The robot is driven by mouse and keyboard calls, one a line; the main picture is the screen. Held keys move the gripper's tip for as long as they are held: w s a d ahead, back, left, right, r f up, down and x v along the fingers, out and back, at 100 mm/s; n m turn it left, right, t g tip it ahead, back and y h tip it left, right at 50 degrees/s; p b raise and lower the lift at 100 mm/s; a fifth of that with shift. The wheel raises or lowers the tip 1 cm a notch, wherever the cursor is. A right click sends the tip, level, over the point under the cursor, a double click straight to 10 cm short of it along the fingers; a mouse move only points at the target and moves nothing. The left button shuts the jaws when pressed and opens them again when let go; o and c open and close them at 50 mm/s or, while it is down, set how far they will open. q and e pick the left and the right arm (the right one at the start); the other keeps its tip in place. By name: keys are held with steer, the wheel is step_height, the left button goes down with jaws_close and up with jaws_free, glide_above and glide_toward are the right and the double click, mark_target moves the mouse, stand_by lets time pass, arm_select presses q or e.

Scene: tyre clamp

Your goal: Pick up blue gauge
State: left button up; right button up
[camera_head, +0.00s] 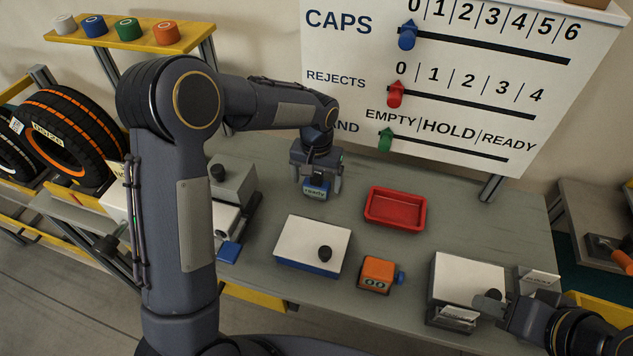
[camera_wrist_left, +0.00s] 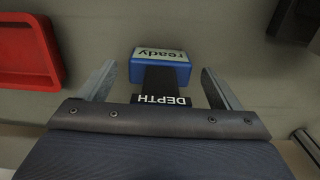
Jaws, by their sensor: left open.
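The blue gauge (camera_head: 315,191) has a pale display reading "ready" and is at the back of the table, beneath my left gripper (camera_head: 316,182). In the left wrist view the gauge (camera_wrist_left: 160,68) lies between the fingers, with a black part marked "DEPTH" running back toward the palm. My left gripper (camera_wrist_left: 158,78) is open, with a visible gap between each finger and the gauge. Whether the gauge touches the table is hard to tell. My right gripper (camera_head: 497,298) is at the table's front right, its fingers spread either side of a dark knob.
A red tray (camera_head: 395,222) lies right of the gauge; it also shows in the left wrist view (camera_wrist_left: 25,50). A white-topped blue box (camera_head: 308,240), an orange device (camera_head: 378,274) and a white-topped block (camera_head: 468,272) stand toward the front. The slider board (camera_head: 440,120) rises behind.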

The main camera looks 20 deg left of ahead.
arm_select(q)
steer(key=c, duration=1.2)
steer(key=shift+o, duration=0.2)
steer(key=shift+r, duration=0.2)
steer(key=shift+r, duration=0.25)
step_height(320, 180, up, 2)
steer(key=shift+r, duration=0.15)
steer(key=s+d+r+b, duration=0.3)
steer(key=s+d+r, duration=0.4)
steer(key=s+r, duration=0.3)
steer(key=shift+s, duration=1.05)
